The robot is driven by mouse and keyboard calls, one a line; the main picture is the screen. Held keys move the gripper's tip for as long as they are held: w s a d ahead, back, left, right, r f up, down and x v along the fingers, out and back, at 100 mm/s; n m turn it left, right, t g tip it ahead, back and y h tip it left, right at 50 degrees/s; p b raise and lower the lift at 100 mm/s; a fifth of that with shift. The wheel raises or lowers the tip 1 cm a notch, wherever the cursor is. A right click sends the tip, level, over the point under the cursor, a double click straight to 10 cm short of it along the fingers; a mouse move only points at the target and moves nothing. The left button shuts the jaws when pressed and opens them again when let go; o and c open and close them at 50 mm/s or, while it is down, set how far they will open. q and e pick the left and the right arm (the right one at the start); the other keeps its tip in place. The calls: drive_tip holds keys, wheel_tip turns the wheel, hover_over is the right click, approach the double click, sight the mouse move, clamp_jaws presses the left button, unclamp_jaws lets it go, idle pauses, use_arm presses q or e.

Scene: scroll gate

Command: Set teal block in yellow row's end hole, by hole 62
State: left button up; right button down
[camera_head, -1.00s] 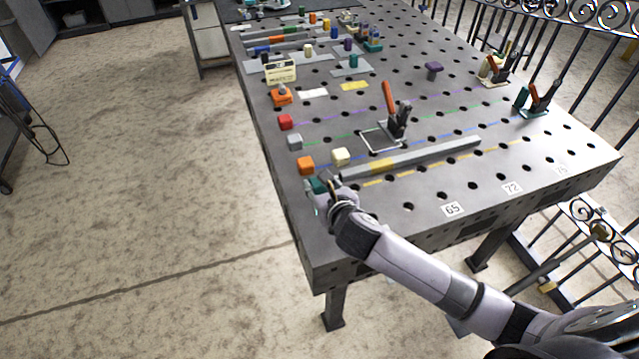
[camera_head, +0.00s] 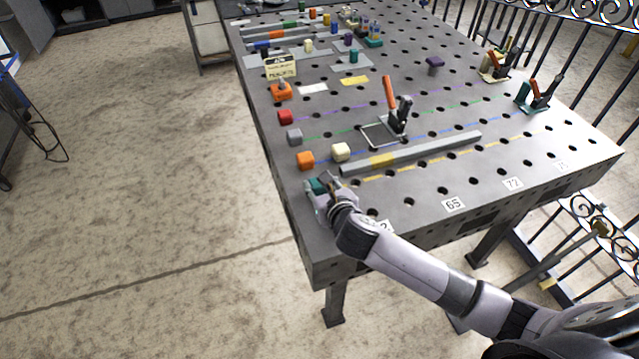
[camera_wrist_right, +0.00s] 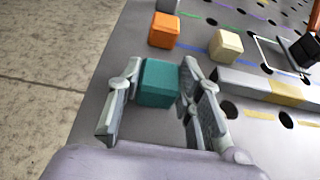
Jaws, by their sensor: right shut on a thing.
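The teal block (camera_head: 316,186) is at the near-left corner area of the perforated table (camera_head: 420,215). In the right wrist view, the teal block (camera_wrist_right: 158,83) sits between the fingers of my right gripper (camera_wrist_right: 152,105), which is shut on it. My right gripper (camera_head: 320,196) also shows in the head view, low over the table's left edge. Whether the block's underside touches the table or a hole is hidden. The yellow dashed row (camera_head: 430,162) runs right from near the gripper. A number label (camera_head: 385,226), partly covered by my arm, ends in 2. My left gripper is out of view.
An orange block (camera_head: 305,160) and a cream block (camera_head: 341,152) stand just behind the gripper. A long grey bar (camera_head: 430,153) with a yellow band lies beside the yellow row. A toggle clamp (camera_head: 398,118) stands farther back.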

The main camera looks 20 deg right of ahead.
drive_tip(key=shift+f, duration=0.25)
drive_tip(key=c, duration=1.1)
unclamp_jaws()
drive_tip(key=shift+o, duration=0.2)
drive_tip(key=v, duration=1.2)
drive_tip(key=shift+s+f, duration=0.1)
drive_tip(key=shift+s, duration=0.05)
